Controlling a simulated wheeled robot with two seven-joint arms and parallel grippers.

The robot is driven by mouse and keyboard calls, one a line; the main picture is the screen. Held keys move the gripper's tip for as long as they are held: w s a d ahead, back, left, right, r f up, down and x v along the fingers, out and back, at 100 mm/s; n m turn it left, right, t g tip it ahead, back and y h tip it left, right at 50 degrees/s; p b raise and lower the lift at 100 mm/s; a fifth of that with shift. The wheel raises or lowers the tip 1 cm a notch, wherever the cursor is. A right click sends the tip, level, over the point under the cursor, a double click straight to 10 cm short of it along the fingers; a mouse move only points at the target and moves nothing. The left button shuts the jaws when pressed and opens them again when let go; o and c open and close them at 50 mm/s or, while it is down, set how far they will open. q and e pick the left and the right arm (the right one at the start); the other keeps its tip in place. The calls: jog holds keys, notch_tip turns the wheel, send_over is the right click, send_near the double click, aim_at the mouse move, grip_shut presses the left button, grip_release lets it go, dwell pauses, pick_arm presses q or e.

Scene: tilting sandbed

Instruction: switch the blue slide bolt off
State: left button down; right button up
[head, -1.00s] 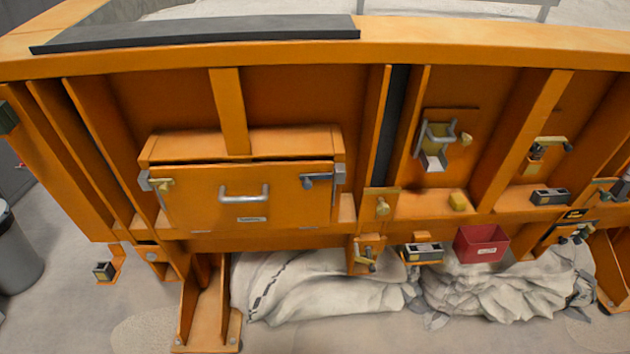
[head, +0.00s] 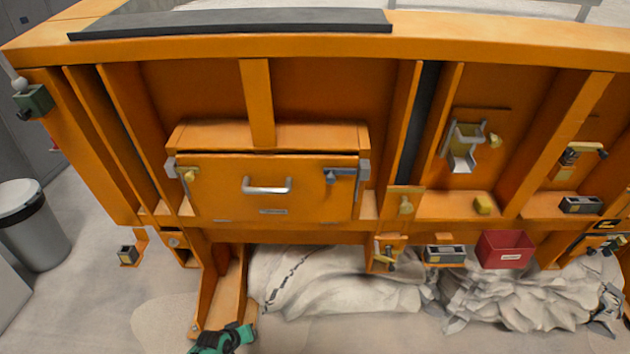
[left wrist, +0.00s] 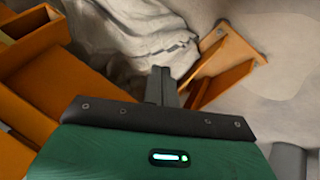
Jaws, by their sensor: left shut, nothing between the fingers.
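The blue slide bolt (head: 333,177) sits at the upper right corner of the orange drawer-like box front (head: 230,195). Its small dark blue knob points left of a grey bracket (head: 363,173). A yellow-knobbed bolt (head: 188,174) sits at the opposite upper corner. My left gripper (head: 244,334), green and black, is low at the bottom edge of the head view, well below the box and apart from the bolt. In the left wrist view its dark fingers (left wrist: 162,75) are together and empty. My right gripper is not in view.
A silver handle (head: 267,186) projects from the box front. An orange leg (head: 222,290) stands just above my left gripper. Pale sacks (head: 330,282) lie under the frame. A red bin (head: 505,249) and several latches are at the right. Open floor lies at the lower left.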

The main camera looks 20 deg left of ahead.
pick_arm(q)
jog(key=w+r+n+t+h, duration=0.1)
jog(key=w+r, duration=0.4)
jog(key=r, duration=0.4)
jog(key=w+d+r+n+t+h, duration=0.15)
jog(key=w+r, duration=0.35)
jog(key=r, duration=0.5)
jog(key=w+r+t+h, duration=0.15)
jog(key=w+r, duration=0.25)
jog(key=r, duration=0.5)
jog(key=d+r+h, duration=0.2)
jog(key=r, duration=0.9)
jog(key=d+r+t+h, duration=0.1)
jog(key=d+r, duration=0.1)
jog(key=r, duration=0.9)
jog(key=shift+s+d+r+h, duration=0.2)
jog(key=shift+d+h, duration=0.1)
jog(key=shift+h, duration=0.1)
jog(key=shift+m, duration=0.25)
